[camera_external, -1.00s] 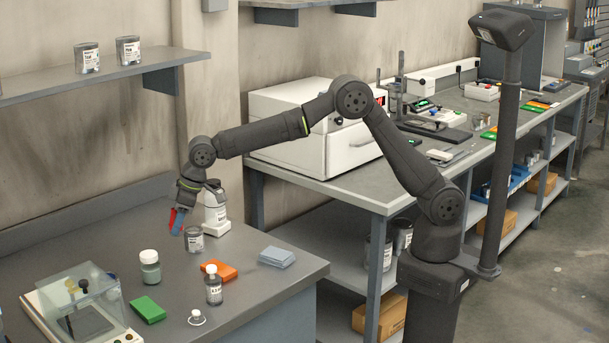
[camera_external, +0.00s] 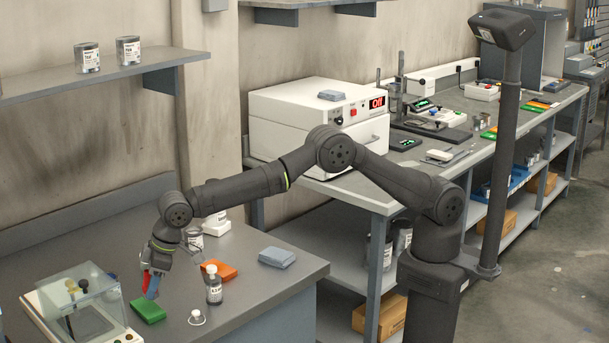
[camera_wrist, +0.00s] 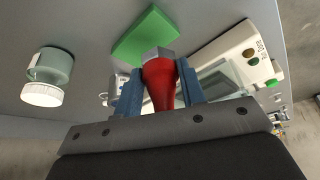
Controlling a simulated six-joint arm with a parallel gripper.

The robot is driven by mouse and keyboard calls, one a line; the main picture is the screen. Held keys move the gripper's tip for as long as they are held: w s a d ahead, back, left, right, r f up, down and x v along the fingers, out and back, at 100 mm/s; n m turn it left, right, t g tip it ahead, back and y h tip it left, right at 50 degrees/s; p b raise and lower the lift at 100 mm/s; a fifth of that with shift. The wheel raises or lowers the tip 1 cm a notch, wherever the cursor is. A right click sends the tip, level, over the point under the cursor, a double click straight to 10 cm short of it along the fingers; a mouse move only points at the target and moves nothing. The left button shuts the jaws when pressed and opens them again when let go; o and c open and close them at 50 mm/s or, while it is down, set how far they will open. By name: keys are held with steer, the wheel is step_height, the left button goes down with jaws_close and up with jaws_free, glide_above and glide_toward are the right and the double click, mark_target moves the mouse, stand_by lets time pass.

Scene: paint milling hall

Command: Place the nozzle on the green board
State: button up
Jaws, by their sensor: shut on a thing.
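The nozzle is a red tapered piece with a grey faceted end; it shows as red in the external view (camera_external: 146,281) and in the wrist view (camera_wrist: 160,88). My gripper (camera_external: 150,284), with blue fingers, is shut on it; the gripper also shows in the wrist view (camera_wrist: 158,78). The green board (camera_external: 149,310) lies flat on the near bench, close below the gripper in the external view. In the wrist view the green board (camera_wrist: 143,34) lies just past the nozzle's grey end, partly hidden by it. I cannot tell whether they touch.
A glass-hooded balance (camera_external: 85,305) stands left of the board. A white-capped jar (camera_wrist: 50,74) stands near the board in the wrist view.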

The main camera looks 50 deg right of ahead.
steer(key=shift+s+a+f, duration=0.1)
steer(key=shift+f, duration=2)
steer(key=shift+f, duration=0.15)
steer(key=o, duration=1)
steer(key=v, duration=1.2)
